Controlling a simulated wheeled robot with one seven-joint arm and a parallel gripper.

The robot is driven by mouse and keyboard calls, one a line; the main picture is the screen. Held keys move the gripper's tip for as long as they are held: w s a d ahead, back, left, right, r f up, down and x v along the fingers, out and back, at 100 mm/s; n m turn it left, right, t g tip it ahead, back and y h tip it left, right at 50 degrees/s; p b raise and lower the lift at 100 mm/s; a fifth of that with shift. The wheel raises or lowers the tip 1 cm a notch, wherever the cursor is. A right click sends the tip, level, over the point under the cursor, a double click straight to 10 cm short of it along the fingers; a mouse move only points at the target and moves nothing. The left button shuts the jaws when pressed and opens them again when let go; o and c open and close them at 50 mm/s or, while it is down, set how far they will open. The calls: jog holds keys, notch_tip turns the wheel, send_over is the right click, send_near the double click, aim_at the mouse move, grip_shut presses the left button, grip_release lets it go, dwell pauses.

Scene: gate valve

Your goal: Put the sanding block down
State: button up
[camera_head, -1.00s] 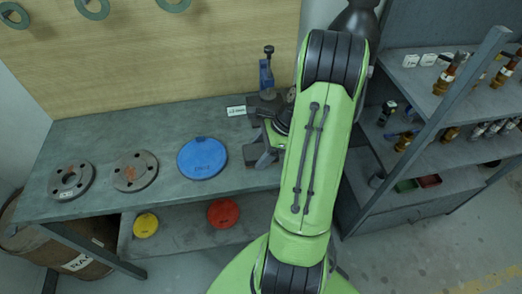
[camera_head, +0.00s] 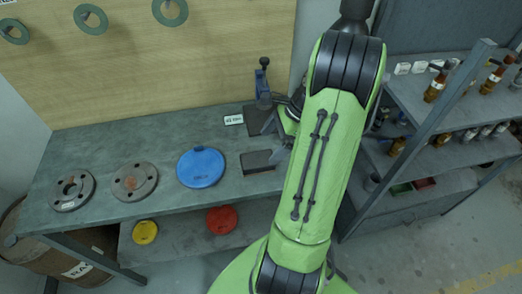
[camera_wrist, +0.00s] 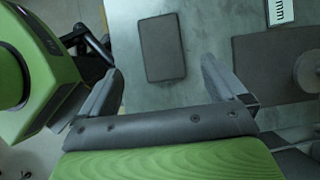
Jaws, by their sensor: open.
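The sanding block (camera_head: 258,161), a dark grey flat rectangle, lies on the bench near its front edge, right of the blue disc. It also shows whole in the wrist view (camera_wrist: 162,48), flat on the bench top. My gripper (camera_wrist: 160,68) is open and empty. In the wrist view its fingers are spread wider than the block, and I see no contact. In the head view my gripper is mostly hidden by my green arm, just right of the block.
A blue disc (camera_head: 201,167) and two grey flanges (camera_head: 134,181) lie on the bench (camera_head: 105,150). A blue tool (camera_head: 263,85) stands on a dark plate (camera_head: 258,120) beside a white label (camera_head: 233,120). Shelves (camera_head: 425,183) with bottles stand at right.

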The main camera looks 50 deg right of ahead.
jog(key=w+a+r+n+h, duration=0.2)
jog(key=a+r+n+h, duration=0.1)
jog(key=a+r+n, duration=1)
jog(key=s+a+r+n+t+h, duration=0.2)
jog(key=s+a+n, duration=0.8)
jog(key=n, duration=0.1)
jog(key=shift+s+a+r+n+p, duration=0.2)
jog(key=shift+r+n+p, duration=0.05)
jog(key=shift+n+p, duration=0.15)
